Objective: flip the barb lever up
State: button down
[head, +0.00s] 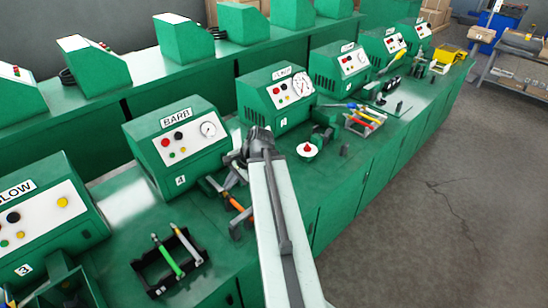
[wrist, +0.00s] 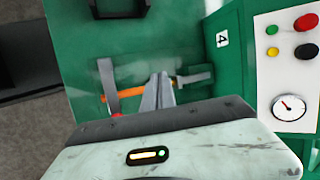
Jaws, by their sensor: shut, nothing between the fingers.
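The green BARB machine (head: 175,143), numbered 4, stands left of my arm in the head view. Its panel (wrist: 290,65) shows at the right of the wrist view. In front of it is what looks like the barb lever, with an orange grip (wrist: 128,92) lying across between grey metal parts; the orange also shows in the head view (head: 236,203). My gripper (wrist: 160,90) is shut and empty, with its fingertips over or beside the right end of the orange grip. I cannot tell whether they touch. The fingers and my wrist body hide part of the lever.
A black tray (head: 168,262) with green and white handled tools lies on the bench at front left. A red button on a white base (head: 307,149) is to the right of my arm. More green machines stand along the row. The floor aisle (head: 420,200) is clear.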

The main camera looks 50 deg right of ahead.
jog(key=s+d+r+m+t+h, duration=0.1)
jog(key=s+d+r+m+t, duration=0.1)
jog(key=s+d+m, duration=0.4)
jog(key=s+d+r+m+t+h, duration=0.1)
jog(key=s+d+r+m+t, duration=0.2)
jog(key=s+d+m, duration=0.4)
jog(key=d, duration=0.9)
jog(key=shift+h, duration=0.3)
jog(key=shift+s+d, duration=0.1)
jog(key=w+a+f+b, duration=0.2)
jog(key=w+f+b, duration=0.2)
jog(key=w, duration=0.6)
jog(key=shift+w, duration=0.4)
jog(key=shift+a+b, duration=0.1)
jog(key=shift+b, duration=0.2)
